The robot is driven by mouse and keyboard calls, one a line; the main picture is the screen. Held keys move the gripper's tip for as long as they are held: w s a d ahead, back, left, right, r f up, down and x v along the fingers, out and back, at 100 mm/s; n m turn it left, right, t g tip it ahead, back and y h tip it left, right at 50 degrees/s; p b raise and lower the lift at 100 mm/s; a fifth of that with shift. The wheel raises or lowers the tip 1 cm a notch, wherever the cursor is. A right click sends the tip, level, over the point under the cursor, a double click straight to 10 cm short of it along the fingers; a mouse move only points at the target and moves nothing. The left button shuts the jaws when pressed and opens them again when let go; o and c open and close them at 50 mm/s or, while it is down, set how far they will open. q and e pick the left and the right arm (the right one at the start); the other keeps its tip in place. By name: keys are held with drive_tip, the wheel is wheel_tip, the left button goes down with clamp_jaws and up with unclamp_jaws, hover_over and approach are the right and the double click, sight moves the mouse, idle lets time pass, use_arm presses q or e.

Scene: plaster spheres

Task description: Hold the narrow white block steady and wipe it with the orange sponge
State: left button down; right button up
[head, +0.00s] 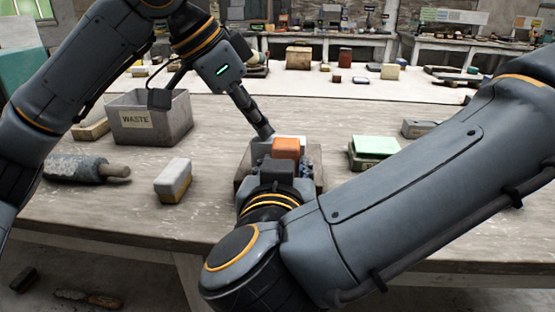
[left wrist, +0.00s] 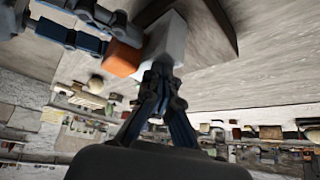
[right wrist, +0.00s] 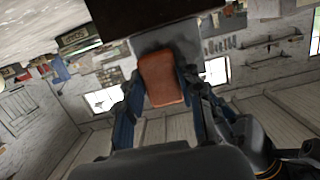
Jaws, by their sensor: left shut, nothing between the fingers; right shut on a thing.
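The orange sponge (head: 286,148) is between my right gripper's fingers. It also shows held in the right wrist view (right wrist: 162,80). My right gripper (right wrist: 160,85) is shut on it. The narrow white block (left wrist: 172,42) is right behind the sponge, which appears to touch it; in the head view only a pale strip of it shows. My left gripper (head: 266,134) is shut and empty, reaching down from above. In the left wrist view its fingertips (left wrist: 158,72) are at the block's edge; I cannot tell whether they press on it.
A green-topped block (head: 375,146) and a grey box (head: 418,128) are to the right.

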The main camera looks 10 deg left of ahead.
use_arm(q)
drive_tip(key=shift+s+f, duration=0.1)
drive_tip(key=shift+f, duration=0.2)
use_arm(e)
drive_tip(key=shift+s+f, duration=0.1)
drive_tip(key=shift+f, duration=1.55)
drive_tip(key=shift+w+r, duration=0.2)
drive_tip(key=shift+r, duration=1.7)
drive_tip(key=shift+s+f, duration=0.7)
drive_tip(key=shift+f, duration=0.3)
drive_tip(key=shift+s, duration=1.3)
use_arm(q)
drive_tip(key=shift+a+r, duration=0.1)
drive_tip(key=shift+r, duration=0.05)
